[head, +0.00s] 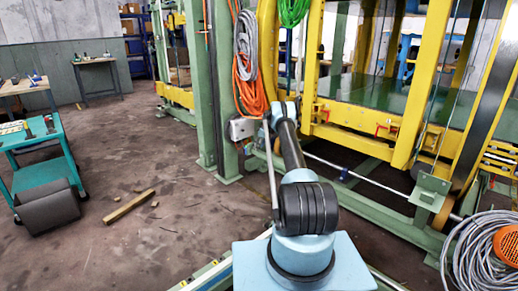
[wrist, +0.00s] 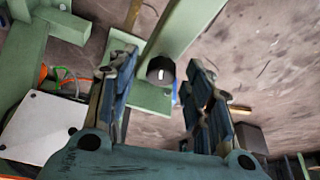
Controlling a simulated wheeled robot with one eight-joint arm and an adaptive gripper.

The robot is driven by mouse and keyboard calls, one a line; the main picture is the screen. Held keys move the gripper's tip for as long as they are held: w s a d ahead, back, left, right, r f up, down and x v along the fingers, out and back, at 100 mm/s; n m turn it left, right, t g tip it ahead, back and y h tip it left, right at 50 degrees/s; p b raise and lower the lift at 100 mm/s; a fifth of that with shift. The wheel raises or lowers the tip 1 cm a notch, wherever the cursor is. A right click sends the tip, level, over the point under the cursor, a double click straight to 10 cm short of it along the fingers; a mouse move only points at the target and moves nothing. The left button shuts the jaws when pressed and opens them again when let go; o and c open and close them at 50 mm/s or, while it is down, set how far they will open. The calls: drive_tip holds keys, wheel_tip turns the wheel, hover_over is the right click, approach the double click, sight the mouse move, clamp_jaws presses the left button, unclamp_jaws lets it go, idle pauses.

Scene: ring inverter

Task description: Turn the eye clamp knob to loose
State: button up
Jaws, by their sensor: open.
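A short black round knob-like part (wrist: 161,70) with a pale end face shows in the wrist view, against a green steel post. It may be the eye clamp knob, but I cannot read any marking or its setting. My gripper (wrist: 160,64) is open, with one finger on each side of that part in the picture. The fingers look apart from it and nothing is held. In the head view my arm reaches forward to the green column, and its far end is too small to show the fingers. I cannot pick out the knob there.
A grey box (head: 243,128) is mounted on the green column (head: 222,95), near my arm's far end. Orange cable (head: 250,92) hangs above it. A yellow frame (head: 370,143) stands right. A teal cart (head: 40,165) and a wood block (head: 129,206) are left; floor between is mostly clear.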

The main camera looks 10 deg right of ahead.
drive_tip(key=v, duration=1.1)
drive_tip(key=shift+d+r, duration=0.15)
drive_tip(key=shift+r, duration=0.2)
drive_tip(key=shift+s+r, duration=0.1)
drive_tip(key=shift+s, duration=0.05)
